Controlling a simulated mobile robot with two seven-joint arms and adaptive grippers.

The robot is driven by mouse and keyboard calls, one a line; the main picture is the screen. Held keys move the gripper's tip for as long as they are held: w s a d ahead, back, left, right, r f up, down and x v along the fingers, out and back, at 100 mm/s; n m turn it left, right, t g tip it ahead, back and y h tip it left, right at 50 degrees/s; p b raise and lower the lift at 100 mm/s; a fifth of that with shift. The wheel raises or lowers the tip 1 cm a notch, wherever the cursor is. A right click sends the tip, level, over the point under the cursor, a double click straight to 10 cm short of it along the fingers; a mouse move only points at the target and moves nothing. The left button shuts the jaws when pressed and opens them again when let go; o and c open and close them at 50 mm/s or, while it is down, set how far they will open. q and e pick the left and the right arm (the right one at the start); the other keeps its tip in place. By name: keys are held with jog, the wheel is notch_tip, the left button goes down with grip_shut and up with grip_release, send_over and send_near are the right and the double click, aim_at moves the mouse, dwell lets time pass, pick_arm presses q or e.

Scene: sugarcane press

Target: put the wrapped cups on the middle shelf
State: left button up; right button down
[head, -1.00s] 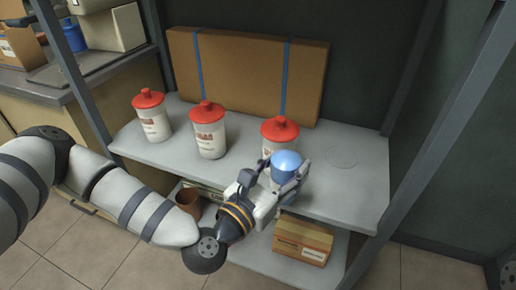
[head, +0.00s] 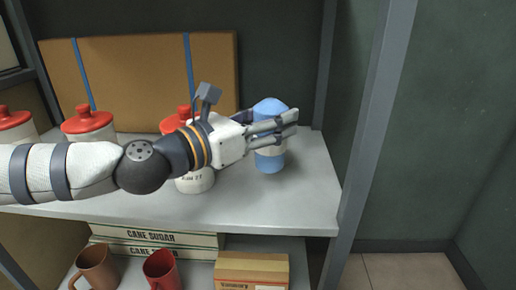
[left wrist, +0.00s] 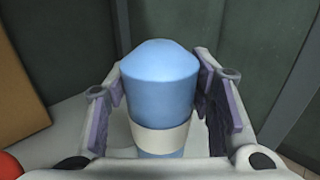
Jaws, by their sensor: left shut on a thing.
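The wrapped cups (head: 270,162) form an upright blue stack with a pale band around it. My left gripper (head: 278,125) is shut on the stack from the left, with fingers on both sides. In the left wrist view the blue top of the wrapped cups (left wrist: 160,80) stands between the finger pads. The stack is over the right end of the grey shelf (head: 285,205) that holds the canisters. Its lower end is at or very near the surface; I cannot tell whether it touches. My right gripper is not in view.
White canisters with red lids (head: 88,121) stand left on the same shelf, one partly behind my arm. A large cardboard box (head: 140,75) leans behind. A rack post (head: 365,130) rises at right. Below are cane sugar boxes (head: 150,238), mugs (head: 163,268) and a carton (head: 252,270).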

pick_arm(q)
notch_tip(320, 180, down, 4)
jog(key=shift+f+b, duration=0.25)
jog(key=shift+b, duration=0.25)
jog(key=shift+f, duration=0.2)
jog(key=o, duration=1.4)
jog(key=shift+s+r, duration=0.1)
jog(key=shift+r, duration=0.2)
jog(key=v, duration=1.2)
